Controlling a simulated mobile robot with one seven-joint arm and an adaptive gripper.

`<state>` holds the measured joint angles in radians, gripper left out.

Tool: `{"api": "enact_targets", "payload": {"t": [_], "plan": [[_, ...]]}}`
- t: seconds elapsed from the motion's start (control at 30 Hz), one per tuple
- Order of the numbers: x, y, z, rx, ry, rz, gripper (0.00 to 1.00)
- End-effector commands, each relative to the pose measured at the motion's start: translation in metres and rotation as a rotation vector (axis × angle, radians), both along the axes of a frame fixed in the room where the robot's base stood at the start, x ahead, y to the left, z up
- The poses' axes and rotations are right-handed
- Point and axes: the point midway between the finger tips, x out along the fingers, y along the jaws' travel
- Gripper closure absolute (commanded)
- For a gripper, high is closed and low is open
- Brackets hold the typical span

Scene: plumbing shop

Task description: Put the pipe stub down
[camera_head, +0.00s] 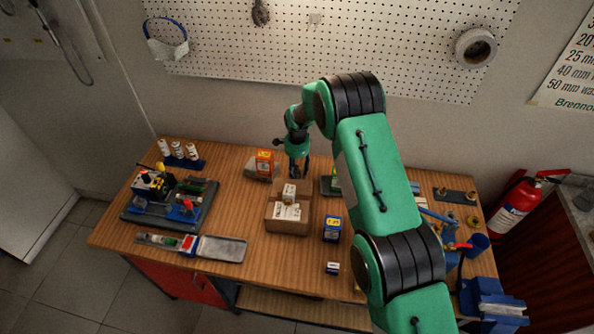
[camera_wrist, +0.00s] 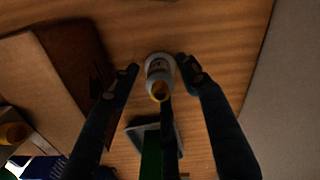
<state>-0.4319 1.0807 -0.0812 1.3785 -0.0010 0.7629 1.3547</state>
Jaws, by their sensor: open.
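My gripper (camera_head: 298,172) is over the back middle of the wooden table, with its fingers pointing down. The wrist view shows its two dark fingers (camera_wrist: 159,69) spread apart. A short pale grey cylinder with a yellowish end, which looks like the pipe stub (camera_wrist: 158,68), is between the fingertips. Small gaps seem to show on both sides of it, and wood lies around it. I cannot tell whether its base touches the table. In the head view the stub is too small or hidden to make out.
Cardboard boxes (camera_head: 287,217) stand just in front of my gripper. An orange-and-white box (camera_head: 264,163) is to its left, and a blue box (camera_head: 332,228) is nearer the front edge. A green item (camera_wrist: 152,157) is close by in the wrist view. A pegboard wall (camera_head: 330,40) rises behind.

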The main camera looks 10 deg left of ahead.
Motion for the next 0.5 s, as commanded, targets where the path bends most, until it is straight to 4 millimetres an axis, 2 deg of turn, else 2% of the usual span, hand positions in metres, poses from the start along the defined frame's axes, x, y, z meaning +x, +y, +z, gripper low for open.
{"api": "enact_targets", "payload": {"t": [0.27,0.5], "plan": [[0.001,0.0,0.023,0.001,-0.002,0.0,0.54],[0.001,0.0,0.059,0.001,-0.003,0.0,0.54]]}}
